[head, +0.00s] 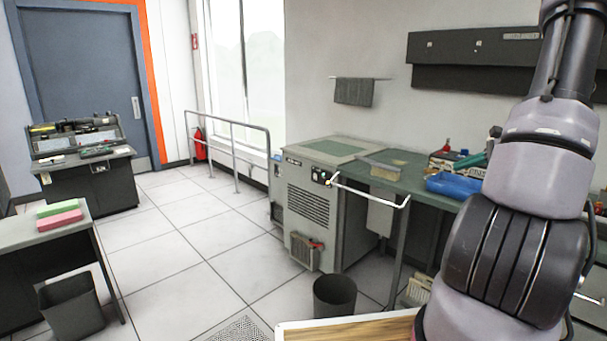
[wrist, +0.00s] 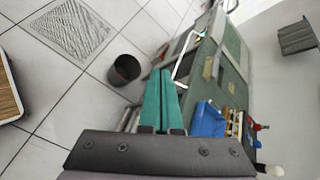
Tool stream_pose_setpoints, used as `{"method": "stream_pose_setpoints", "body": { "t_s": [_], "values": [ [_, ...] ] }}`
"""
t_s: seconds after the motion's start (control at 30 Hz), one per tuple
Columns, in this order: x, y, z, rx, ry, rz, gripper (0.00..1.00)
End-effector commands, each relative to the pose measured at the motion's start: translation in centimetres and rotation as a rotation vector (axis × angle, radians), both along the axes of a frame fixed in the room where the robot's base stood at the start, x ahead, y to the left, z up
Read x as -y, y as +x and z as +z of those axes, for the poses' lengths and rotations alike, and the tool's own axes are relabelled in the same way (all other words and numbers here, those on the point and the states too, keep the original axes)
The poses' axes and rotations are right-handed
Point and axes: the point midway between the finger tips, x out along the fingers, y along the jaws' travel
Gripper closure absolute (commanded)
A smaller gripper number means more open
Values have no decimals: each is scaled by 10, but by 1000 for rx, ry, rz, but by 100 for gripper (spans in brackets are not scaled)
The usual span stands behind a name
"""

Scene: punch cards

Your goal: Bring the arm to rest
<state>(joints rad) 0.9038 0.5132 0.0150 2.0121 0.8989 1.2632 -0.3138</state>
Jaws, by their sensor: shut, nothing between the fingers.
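My gripper (wrist: 160,74) shows in the wrist view as two teal fingers lying side by side, shut, with nothing held between them. It is in the air, pointing across the side of the workbench (wrist: 228,85) towards the floor. In the head view my arm fills the right side and hides part of the bench. A small teal piece beside the arm there may be a finger, but I cannot tell for sure.
Dark bins stand on the floor (head: 324,295) (head: 72,305). A wooden-topped surface (head: 350,331) is close in front. Open tiled floor lies left.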

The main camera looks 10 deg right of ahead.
Motion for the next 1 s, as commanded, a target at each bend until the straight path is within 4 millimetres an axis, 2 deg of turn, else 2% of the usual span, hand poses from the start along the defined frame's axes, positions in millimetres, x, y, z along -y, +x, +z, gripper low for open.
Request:
{"method": "stream_pose_setpoints", "body": {
  "t_s": [0.03, 0.2, 0.37, 0.5, 0.6, 0.73, 0.9, 1.0],
  "values": [
    [-30, 2, 22, -2, -58, 75, 100],
    [-117, -14, 74, -13, -251, 302, 100],
    [-188, -45, 113, 1, -444, 494, 100],
    [-238, -81, 139, 37, -624, 639, 100],
    [-266, -110, 155, 77, -755, 731, 100],
    [-293, -149, 171, 147, -925, 832, 100],
    [-313, -192, 185, 252, -1120, 920, 100],
    [-318, -209, 189, 301, -1198, 947, 100]
  ]
}}
